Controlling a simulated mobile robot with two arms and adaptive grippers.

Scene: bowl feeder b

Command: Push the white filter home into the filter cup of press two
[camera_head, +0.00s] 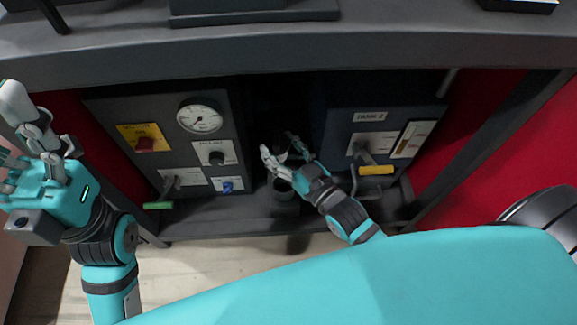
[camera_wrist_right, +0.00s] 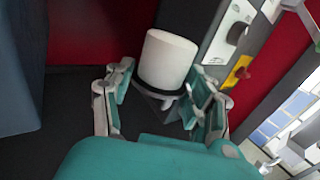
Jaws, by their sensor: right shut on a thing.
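The white filter (camera_wrist_right: 168,58) is a plain upright cylinder in the right wrist view. Its lower end meets a dark round rim (camera_wrist_right: 165,92), which looks like the filter cup; how deep it sits is hidden. My right gripper (camera_wrist_right: 160,83) has one finger on each side of the filter's lower end and is shut on it; the exact contact is partly hidden. In the head view my right gripper (camera_head: 282,150) reaches into the dark gap between two control panels, above a dark round part (camera_head: 284,188). My left gripper (camera_head: 22,135) is open and empty at the far left.
The left panel (camera_head: 150,110) carries a gauge (camera_head: 200,116), knobs and a green-tipped lever (camera_head: 158,205). The right panel (camera_head: 372,118) reads "TANK 2" and has a yellow-handled lever (camera_head: 376,169) close to my right arm. A dark ledge (camera_head: 200,225) runs below.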

